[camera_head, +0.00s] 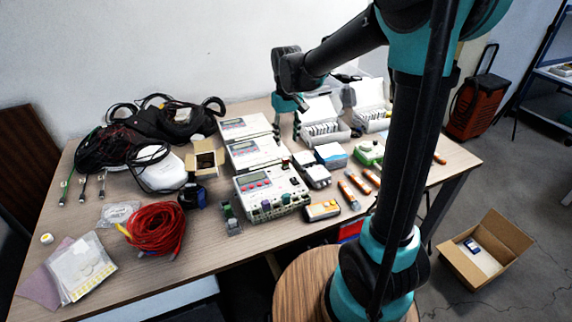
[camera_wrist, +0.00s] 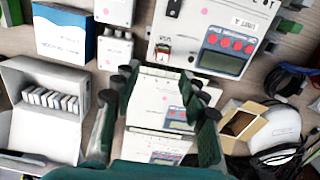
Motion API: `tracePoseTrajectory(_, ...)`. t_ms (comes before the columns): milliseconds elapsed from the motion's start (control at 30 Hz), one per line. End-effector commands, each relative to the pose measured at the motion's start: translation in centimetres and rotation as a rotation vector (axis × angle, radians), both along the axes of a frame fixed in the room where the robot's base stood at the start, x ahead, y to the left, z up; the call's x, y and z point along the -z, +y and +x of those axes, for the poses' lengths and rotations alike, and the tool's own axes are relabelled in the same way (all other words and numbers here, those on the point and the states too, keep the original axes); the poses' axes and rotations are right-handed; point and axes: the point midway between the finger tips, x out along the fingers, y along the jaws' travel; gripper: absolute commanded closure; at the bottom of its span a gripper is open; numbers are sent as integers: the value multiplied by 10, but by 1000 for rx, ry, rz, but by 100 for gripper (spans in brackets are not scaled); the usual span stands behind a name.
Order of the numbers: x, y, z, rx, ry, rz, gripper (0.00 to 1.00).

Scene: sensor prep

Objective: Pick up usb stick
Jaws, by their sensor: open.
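Several small items that are hard to identify lie at the table's front. My gripper (camera_head: 288,134) is open, with nothing seen between its fingers, above the row of white boxed instruments near the back of the table. In the wrist view my gripper (camera_wrist: 158,78) points down, its fingers spread over two white instruments (camera_wrist: 165,112). A larger white instrument with a grey display (camera_wrist: 222,52) lies beyond the fingertips. My arm hides part of the table's right side in the head view.
The wooden table (camera_head: 110,262) is crowded. A red cable coil (camera_head: 157,228), black cables (camera_head: 105,150), a small open carton (camera_head: 204,160) and open white boxes (camera_head: 322,129) stand on it. Bare tabletop shows at the front left. A round stool (camera_head: 300,285) stands in front.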

Motion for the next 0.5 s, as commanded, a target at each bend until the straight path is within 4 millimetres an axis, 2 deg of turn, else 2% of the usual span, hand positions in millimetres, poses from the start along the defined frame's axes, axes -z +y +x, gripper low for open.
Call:
tracePoseTrajectory(100,23,0,0,0,0,0,57)
tracePoseTrajectory(200,37,0,1,0,0,0,57)
tracePoseTrajectory(500,58,2,0,0,0,0,57)
